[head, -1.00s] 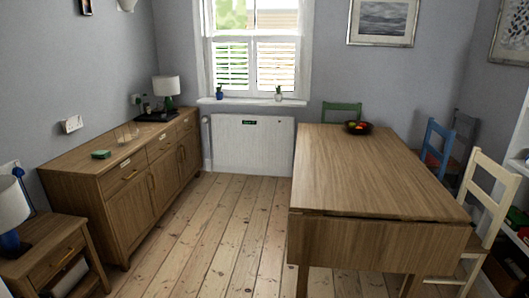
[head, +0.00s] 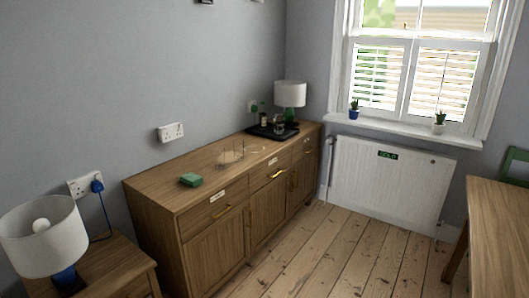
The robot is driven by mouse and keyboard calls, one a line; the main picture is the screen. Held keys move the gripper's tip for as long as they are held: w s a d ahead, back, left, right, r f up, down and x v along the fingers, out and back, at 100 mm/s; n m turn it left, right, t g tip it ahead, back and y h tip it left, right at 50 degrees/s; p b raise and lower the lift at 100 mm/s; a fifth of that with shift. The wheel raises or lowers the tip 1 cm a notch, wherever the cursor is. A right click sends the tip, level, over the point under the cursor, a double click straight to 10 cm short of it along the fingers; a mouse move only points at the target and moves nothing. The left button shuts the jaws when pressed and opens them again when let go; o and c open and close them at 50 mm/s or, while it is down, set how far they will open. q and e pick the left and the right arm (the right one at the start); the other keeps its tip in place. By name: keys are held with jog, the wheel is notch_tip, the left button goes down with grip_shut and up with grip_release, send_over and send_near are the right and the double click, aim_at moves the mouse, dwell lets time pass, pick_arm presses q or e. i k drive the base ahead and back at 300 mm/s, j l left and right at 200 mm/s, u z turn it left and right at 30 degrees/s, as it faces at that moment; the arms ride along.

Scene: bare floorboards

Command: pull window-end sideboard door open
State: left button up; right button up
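The wooden sideboard (head: 160,205) stands along the left wall in the head view, with a row of drawers above its doors. The window-end door (head: 304,182) is at the far right end, near the radiator, and looks shut. It is seen at a steep angle. Brass vertical handles (head: 291,181) show close together where the middle door (head: 268,213) meets the window-end door. The near door (head: 215,258) also looks shut. Neither of my grippers is in view.
A side table with a white lamp (head: 42,238) stands at the lower left. A wooden table (head: 497,235) is at the right edge. Bare floorboards (head: 335,255) lie clear in front of the sideboard. A black tray (head: 272,131) and lamp (head: 289,94) stand on its far end, by the radiator (head: 385,180).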

aim_at(304, 172)
jog(key=i+z, duration=0.25)
jog(key=i, duration=0.3)
jog(key=i+z, duration=0.2)
jog(key=i, duration=0.3)
jog(key=i+j+z, duration=0.25)
jog(key=i, duration=0.3)
jog(key=i+j+z, duration=0.1)
jog(key=i+z, duration=0.15)
jog(key=i, duration=0.25)
